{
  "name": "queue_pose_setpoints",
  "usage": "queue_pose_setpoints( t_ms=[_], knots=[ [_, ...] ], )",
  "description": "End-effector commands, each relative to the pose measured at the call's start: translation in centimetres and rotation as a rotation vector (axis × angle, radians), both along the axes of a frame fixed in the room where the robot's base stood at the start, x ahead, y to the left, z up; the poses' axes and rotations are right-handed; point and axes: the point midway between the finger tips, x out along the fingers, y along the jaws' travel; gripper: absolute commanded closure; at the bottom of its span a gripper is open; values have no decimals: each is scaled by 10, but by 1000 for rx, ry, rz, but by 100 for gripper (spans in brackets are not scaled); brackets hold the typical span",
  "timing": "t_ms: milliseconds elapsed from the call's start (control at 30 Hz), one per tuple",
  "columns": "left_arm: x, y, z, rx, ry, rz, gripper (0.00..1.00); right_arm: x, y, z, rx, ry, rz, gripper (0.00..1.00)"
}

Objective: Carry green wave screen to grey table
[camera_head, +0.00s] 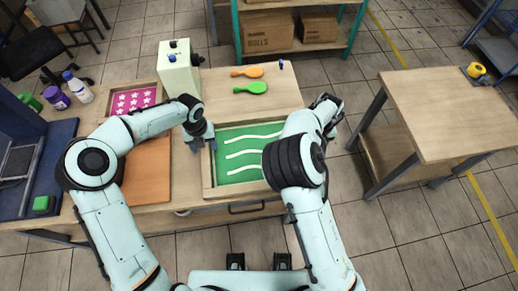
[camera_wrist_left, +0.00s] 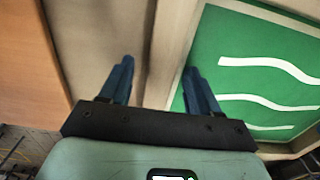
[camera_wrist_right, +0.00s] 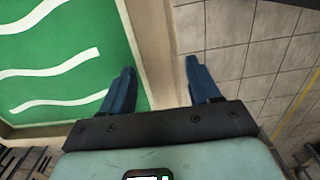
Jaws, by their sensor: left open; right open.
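The green wave screen (camera_head: 236,166) is a green panel with white wavy lines in a pale wooden frame. It lies flat on the wooden workbench. My left gripper (camera_head: 203,142) is open at the screen's left side. In the left wrist view (camera_wrist_left: 155,80) its fingers straddle the left frame edge. My right gripper (camera_head: 328,108) is at the screen's right side, partly hidden by my arm. In the right wrist view (camera_wrist_right: 160,80) its open fingers straddle the right frame edge. I cannot tell if either touches the frame. The grey table (camera_head: 450,115), with a wooden top, stands at the right.
A pink star screen (camera_head: 131,101) and an orange board (camera_head: 146,170) lie left of the screen. A white machine (camera_head: 178,68), an orange paddle (camera_head: 248,72) and a green paddle (camera_head: 252,88) sit behind. Yellow tape (camera_head: 476,70) is on the grey table, otherwise clear. Tiled floor separates the tables.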

Motion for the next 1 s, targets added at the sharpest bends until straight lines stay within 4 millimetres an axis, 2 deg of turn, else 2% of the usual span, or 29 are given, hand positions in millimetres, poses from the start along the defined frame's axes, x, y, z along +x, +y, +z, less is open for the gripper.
queue_pose_setpoints(
  t_ms=[367, 433, 567, 600, 1000],
  knots=[
    [0, 0, -5, 0, 0, 1, 38, 0, 0, -6, 0, 0, 0, 38],
    [0, 0, -5, 0, 0, 1, 55, 0, 0, -5, 0, 0, 0, 55],
    [0, 0, -5, 0, 0, 1, 97, 0, 0, -5, 0, 0, 0, 97],
    [0, 0, -5, 0, 0, 1, 100, 0, 0, -5, 0, 0, 0, 100],
    [2, 0, 0, 0, -4, 1, 100, 3, 0, 1, 0, -5, 1, 100]
  ],
)
